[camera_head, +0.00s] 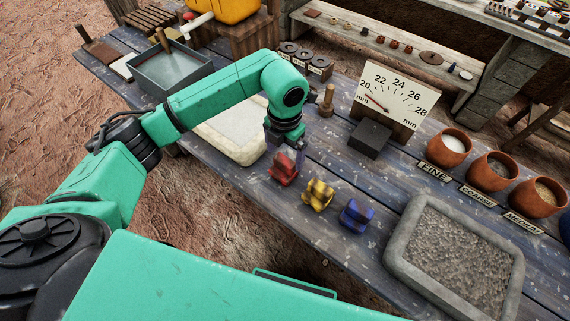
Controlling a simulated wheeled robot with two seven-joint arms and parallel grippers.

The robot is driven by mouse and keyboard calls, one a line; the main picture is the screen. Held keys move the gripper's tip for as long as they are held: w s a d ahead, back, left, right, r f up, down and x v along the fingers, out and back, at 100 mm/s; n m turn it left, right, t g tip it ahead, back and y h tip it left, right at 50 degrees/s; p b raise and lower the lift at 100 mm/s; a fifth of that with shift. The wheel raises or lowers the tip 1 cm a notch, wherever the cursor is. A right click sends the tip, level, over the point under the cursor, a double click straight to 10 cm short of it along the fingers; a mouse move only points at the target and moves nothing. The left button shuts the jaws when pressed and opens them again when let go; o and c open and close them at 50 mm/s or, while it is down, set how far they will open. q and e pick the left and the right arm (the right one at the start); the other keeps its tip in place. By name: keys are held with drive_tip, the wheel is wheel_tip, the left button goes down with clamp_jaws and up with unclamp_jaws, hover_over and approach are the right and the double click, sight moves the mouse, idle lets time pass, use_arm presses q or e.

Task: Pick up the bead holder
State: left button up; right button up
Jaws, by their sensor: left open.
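Three small blocky pieces stand in a row on the blue-grey plank table: a red one (283,168), a yellow one with dark markings (318,194) and a blue one (356,216). No label shows which thing is the bead holder. My left gripper (287,153) points down at the red piece, with its fingers open at or just above the top of it. The fingers partly cover the red piece, and I cannot tell whether they touch it. My right gripper is not in view.
A gauge board (393,97) with a dark block (370,138) stands behind the row. A wooden peg (327,100) is near my left wrist. Clay pots (447,148) stand at right, and a gravel-filled stone tray (405,268) lies at lower right. A pale slab (232,143) lies under my left arm.

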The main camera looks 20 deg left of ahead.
sight(285, 160)
use_arm(q)
wheel_tip(285, 160, down, 7)
drive_tip(key=p, duration=0.2)
drive_tip(key=shift+w+r+p, duration=0.15)
drive_tip(key=shift+r+p, duration=0.05)
drive_tip(key=shift+p, duration=0.1)
drive_tip(key=shift+f, duration=0.3)
drive_tip(key=c, duration=1.3)
wheel_tip(285, 160, up, 20)
drive_tip(key=b, duration=0.4)
drive_tip(key=shift+r, duration=0.1)
drive_tip(key=shift+c, duration=0.2)
